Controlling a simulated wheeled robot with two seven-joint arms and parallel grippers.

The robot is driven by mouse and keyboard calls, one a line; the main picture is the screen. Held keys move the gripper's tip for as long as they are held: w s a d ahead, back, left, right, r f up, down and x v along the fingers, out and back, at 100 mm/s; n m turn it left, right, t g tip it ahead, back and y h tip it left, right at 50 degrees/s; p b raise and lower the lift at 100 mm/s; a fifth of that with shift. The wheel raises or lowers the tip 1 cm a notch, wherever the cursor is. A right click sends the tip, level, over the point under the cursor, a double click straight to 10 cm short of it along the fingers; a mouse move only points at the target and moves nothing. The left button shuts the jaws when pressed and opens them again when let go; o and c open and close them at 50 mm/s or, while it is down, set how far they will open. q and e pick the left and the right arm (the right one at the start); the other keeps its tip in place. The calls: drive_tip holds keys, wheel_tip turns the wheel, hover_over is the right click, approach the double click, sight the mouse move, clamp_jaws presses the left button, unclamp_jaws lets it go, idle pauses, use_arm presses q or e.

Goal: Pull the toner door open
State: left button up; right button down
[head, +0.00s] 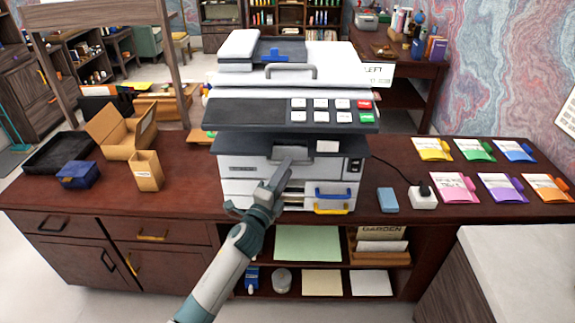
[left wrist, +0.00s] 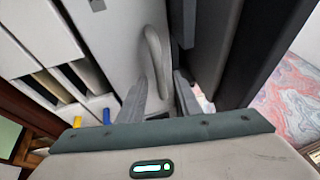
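The printer (head: 232,168) stands on the dark wooden desk. The toner door is its light front panel, and it looks shut. A grey handle (head: 290,153) sits on that panel, under the dark overhanging ledge. In the left wrist view the handle (left wrist: 153,50) is a rounded grey bar running away from my fingers. My left gripper (head: 282,176) reaches up to the handle from the front. In the left wrist view its fingers (left wrist: 161,98) are apart, with the near end of the handle between them. I cannot tell whether they touch it. My right gripper is not in view.
Below the door are a blue drawer handle (head: 333,192) and a yellow one (head: 331,210). A blue block (head: 387,200) and a white socket box (head: 423,198) lie right of the printer. Coloured packets lie further right. A cardboard box (head: 120,135) stands left.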

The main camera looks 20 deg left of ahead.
use_arm(q)
drive_tip(key=shift+x, duration=0.9)
clamp_jaws()
